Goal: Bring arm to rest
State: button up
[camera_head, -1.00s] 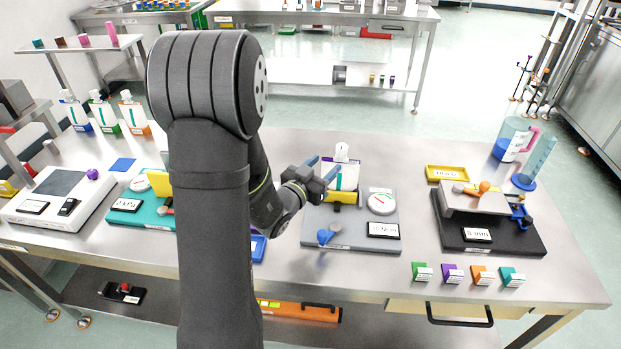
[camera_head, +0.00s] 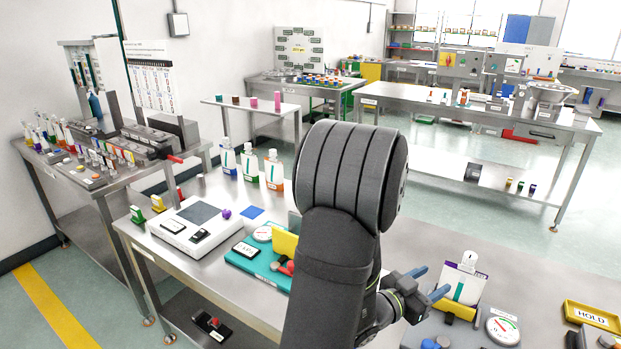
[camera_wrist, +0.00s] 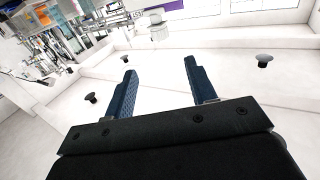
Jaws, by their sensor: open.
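My gripper (camera_head: 432,282) is at the lower right of the head view, just left of a white pouch (camera_head: 466,287) with a green stripe and a spout. The pouch stands upright in a yellow holder (camera_head: 460,311) on a grey fixture with a round dial (camera_head: 502,330). The two blue fingers are apart with nothing between them. One fingertip overlaps the pouch's left edge in the picture; I cannot tell whether it touches. In the wrist view the open fingers (camera_wrist: 160,72) point over a pale surface. My dark arm hides part of the bench.
Left of my arm are a teal fixture (camera_head: 246,257) with a yellow plate and a white scale (camera_head: 190,229). Several bottles (camera_head: 250,165) stand behind them. A yellow HOLD tray (camera_head: 594,317) lies at the right. The bench behind the pouch is clear.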

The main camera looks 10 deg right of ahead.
jog(key=x, duration=1.7)
jog(key=shift+w+d, duration=0.1)
jog(key=shift+d, duration=0.15)
jog(key=shift+a, duration=0.1)
jog(key=v, duration=1.7)
jog(key=x, duration=1.7)
send_near(466, 261)
jog(key=x, duration=0.9)
jog(key=shift+r, duration=0.1)
